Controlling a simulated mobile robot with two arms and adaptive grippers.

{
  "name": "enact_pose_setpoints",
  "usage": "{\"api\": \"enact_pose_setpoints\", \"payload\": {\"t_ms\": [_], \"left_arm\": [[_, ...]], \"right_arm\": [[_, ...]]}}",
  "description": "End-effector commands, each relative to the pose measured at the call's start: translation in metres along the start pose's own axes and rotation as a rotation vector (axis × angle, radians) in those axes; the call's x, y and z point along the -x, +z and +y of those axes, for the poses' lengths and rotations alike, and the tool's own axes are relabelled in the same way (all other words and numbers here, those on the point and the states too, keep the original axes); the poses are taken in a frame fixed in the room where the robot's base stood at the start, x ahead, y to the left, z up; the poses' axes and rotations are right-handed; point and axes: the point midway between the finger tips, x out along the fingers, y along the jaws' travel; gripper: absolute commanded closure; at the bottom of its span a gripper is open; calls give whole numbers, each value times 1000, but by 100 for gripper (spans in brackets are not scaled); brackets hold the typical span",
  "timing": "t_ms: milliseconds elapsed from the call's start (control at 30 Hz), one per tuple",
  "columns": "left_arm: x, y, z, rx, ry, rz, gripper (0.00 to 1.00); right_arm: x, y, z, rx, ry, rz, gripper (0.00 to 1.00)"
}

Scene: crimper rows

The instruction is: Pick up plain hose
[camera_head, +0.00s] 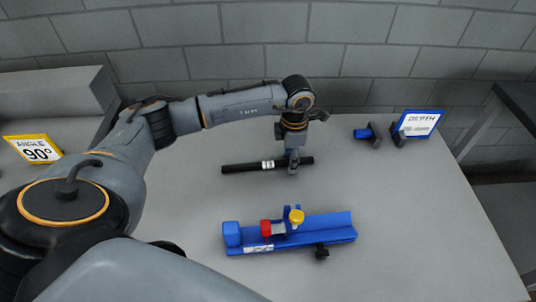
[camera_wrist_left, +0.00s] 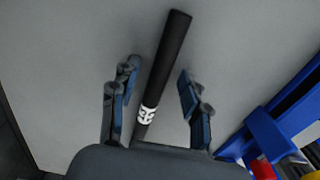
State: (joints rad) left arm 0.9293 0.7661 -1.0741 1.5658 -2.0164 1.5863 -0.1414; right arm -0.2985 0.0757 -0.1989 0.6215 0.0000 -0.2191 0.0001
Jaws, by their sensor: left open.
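The plain hose (camera_head: 240,167) is a black rod with a white printed band, lying on the table in the head view. In the left wrist view the hose (camera_wrist_left: 165,70) runs between the fingers, its band near the palm. My left gripper (camera_head: 293,168) points down over the hose, right of the band. In the left wrist view my left gripper (camera_wrist_left: 157,100) is open, with a finger on each side of the hose and a gap to both. Whether the fingertips touch the table is unclear. My right gripper is not in view.
A blue fixture (camera_head: 335,228) with red and yellow parts stands in front of the hose. An angle sign (camera_head: 36,149) is at left. A depth sign (camera_head: 418,123) and small blue-black parts (camera_head: 368,134) are at back right. The table's right side is clear.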

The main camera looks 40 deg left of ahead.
Motion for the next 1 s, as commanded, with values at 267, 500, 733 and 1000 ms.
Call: {"api": "enact_pose_setpoints", "payload": {"t_ms": [267,500,733,1000], "left_arm": [[0,0,0,0,0,-1,74],[1,0,0,0,1,-1,100],[2,0,0,0,1,-1,100],[24,1,1,-1,4,-5,100]], "right_arm": [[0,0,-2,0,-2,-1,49],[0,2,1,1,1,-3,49],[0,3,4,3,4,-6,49],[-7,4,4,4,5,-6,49]]}}
